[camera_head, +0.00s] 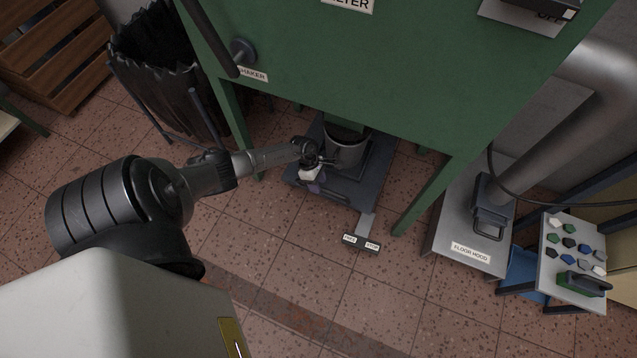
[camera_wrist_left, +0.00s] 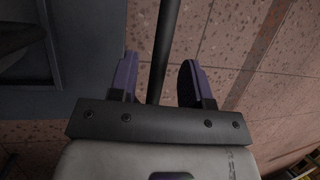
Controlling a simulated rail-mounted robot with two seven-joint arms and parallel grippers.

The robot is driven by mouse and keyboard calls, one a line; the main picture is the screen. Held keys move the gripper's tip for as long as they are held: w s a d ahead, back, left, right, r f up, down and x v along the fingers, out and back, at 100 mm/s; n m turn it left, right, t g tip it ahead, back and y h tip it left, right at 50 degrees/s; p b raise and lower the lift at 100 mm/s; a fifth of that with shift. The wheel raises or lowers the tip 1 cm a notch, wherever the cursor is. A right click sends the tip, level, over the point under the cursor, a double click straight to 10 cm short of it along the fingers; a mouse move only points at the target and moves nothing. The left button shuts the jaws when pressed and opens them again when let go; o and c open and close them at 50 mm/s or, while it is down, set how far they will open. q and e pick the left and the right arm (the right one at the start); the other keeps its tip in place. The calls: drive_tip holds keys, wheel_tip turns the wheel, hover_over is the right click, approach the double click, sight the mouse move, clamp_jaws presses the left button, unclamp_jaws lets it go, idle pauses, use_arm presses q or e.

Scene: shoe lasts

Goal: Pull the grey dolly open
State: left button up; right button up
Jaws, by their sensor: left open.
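The grey dolly (camera_head: 350,191) stands low on the floor under the green machine, with a grey drum (camera_head: 346,149) on it. Its flat grey surface also shows at the left of the left wrist view (camera_wrist_left: 88,40). My left gripper (camera_head: 314,187) is at the dolly's front left side, pointing down. In the left wrist view its two purple fingers (camera_wrist_left: 158,80) are apart, with a dark bar (camera_wrist_left: 166,40) running between them. The bar looks like the dolly's handle; I cannot tell whether a finger touches it. My right gripper is out of view.
A pedal marked FREE and STOP (camera_head: 361,243) sticks out in front of the dolly. Green machine legs (camera_head: 430,195) stand on either side. A floor hood (camera_head: 465,235) is at the right, a black sack bin (camera_head: 165,75) at the left. The tiled floor in front is clear.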

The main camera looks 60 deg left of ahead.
use_arm(q)
drive_tip(key=shift+d+f, duration=0.25)
drive_tip(key=shift+f, duration=0.25)
clamp_jaws()
idle(0.3)
